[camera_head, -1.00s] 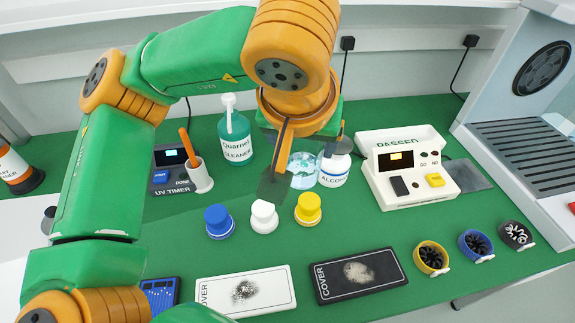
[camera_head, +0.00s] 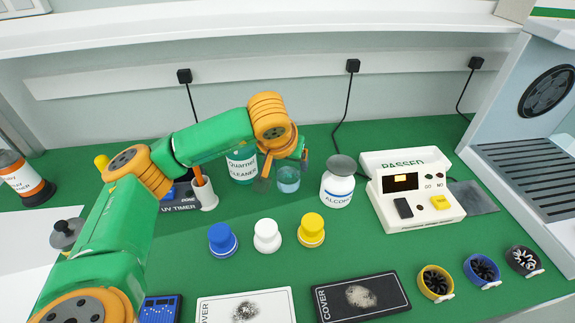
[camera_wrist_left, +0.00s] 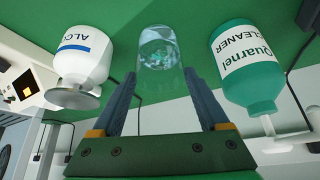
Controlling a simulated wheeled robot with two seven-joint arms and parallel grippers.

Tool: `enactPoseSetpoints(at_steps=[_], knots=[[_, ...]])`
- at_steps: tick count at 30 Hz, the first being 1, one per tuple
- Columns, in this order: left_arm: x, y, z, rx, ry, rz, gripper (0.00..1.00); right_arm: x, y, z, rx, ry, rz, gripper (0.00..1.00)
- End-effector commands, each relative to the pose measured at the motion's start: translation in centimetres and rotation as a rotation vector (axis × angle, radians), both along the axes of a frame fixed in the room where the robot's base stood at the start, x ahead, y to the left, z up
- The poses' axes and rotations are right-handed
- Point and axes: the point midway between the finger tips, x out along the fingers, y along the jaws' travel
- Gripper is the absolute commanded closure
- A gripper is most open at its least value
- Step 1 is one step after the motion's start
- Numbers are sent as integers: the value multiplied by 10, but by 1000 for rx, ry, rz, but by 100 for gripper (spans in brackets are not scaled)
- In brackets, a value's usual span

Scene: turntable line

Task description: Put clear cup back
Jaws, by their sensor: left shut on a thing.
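The clear cup (camera_head: 289,181), with a bluish tint, is between the green cleaner bottle (camera_head: 242,166) and the white alcohol bottle (camera_head: 338,184) at the back of the green bench. My left gripper (camera_head: 279,172) is shut on it; its jaws are partly hidden by the wrist. In the left wrist view, the cup (camera_wrist_left: 159,48) sits between the two fingers of the gripper (camera_wrist_left: 160,76). Whether its base touches the bench is unclear. My right gripper is not in view.
An orange-handled tool stands in a white holder (camera_head: 205,194) left of the cup. Blue (camera_head: 222,240), white (camera_head: 267,237) and yellow (camera_head: 311,230) knobs stand in front. A white tester (camera_head: 417,205) is at right. The green mat between knobs and cup is clear.

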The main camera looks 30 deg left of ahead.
Motion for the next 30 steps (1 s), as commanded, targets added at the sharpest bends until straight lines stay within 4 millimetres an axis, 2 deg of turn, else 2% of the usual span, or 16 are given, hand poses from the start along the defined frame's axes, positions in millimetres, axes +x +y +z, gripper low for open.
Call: enactPoseSetpoints(at_steps=[3,14,15,17,24,27,30], knots=[[-1,0,-13,0,1,-1,100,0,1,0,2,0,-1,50],[-1,-1,-19,-1,0,0,100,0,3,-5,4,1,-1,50],[-1,-1,-18,-1,0,0,14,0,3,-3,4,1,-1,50],[-1,-1,-17,-1,1,0,0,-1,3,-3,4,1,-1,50],[-1,-1,-15,-1,1,0,0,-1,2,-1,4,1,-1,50],[-4,-2,-7,-3,-2,-1,0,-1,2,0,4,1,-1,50],[-14,-5,12,-2,-6,-3,0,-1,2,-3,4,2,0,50]])
